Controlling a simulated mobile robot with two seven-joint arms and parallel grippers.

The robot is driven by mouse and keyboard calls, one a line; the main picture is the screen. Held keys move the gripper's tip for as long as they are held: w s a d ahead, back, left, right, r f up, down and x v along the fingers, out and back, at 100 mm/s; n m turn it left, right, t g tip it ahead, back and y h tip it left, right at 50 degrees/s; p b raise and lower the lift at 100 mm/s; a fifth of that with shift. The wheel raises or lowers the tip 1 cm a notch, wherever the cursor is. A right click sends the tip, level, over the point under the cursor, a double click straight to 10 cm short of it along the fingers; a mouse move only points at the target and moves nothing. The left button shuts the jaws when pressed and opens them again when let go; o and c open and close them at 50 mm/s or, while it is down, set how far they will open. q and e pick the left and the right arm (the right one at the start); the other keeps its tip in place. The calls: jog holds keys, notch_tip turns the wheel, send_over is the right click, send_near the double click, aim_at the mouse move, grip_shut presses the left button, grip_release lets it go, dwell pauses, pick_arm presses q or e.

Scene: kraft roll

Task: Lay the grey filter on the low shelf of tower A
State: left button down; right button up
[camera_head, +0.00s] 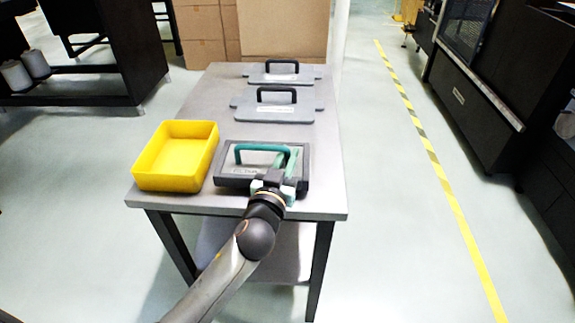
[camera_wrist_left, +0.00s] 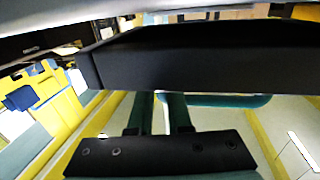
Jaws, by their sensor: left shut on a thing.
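The filter (camera_head: 233,180) is a flat dark grey slab with a teal loop handle (camera_head: 262,147), at the near end of a grey table. My left gripper (camera_head: 288,165) is shut on the right part of this handle. In the left wrist view two teal fingers (camera_wrist_left: 160,112) run up close together, with the handle (camera_wrist_left: 232,100) beside them and the dark filter edge (camera_wrist_left: 210,68) across the top. I cannot tell whether the filter touches the tabletop. No tower marked A can be made out. My right gripper is not in view.
A yellow bin (camera_head: 176,164) stands left of the filter on the table (camera_head: 320,178). Two grey plates with black handles (camera_head: 275,110) (camera_head: 281,76) lie behind. Cardboard boxes (camera_head: 284,30) stand beyond. Dark machines (camera_head: 473,110) line the right; the floor between (camera_head: 390,200) is clear.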

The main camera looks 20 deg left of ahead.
pick_arm(q)
jog(key=shift+f, duration=0.8)
jog(key=c, duration=1.3)
grip_release()
jog(key=shift+f, duration=0.15)
jog(key=o, duration=0.5)
jog(key=shift+c, duration=0.2)
